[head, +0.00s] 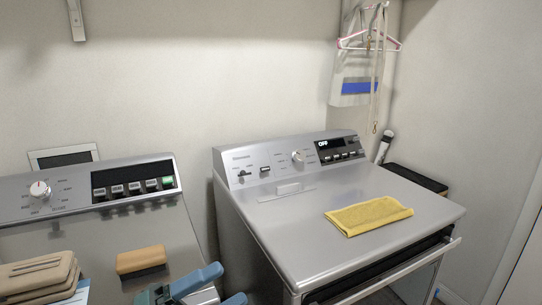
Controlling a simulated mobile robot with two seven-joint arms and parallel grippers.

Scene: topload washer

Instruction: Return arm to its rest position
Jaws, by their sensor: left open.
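My left gripper (228,284) shows at the bottom of the head view, with its two blue fingers apart and nothing seen between them. It is in front of the gap between the two machines, near the right side of the left machine (165,222). Part of the gripper is cut off by the lower picture edge. The right machine (300,215) is silver with a closed flat top, and its display reads OFF. My right gripper is not in view.
A brown-topped brush or block (141,260) lies on the left machine beside my gripper. Stacked tan items (40,275) are at the lower left. A folded yellow cloth (368,215) lies on the right machine. Pink and white hangers (368,42) hang at the back.

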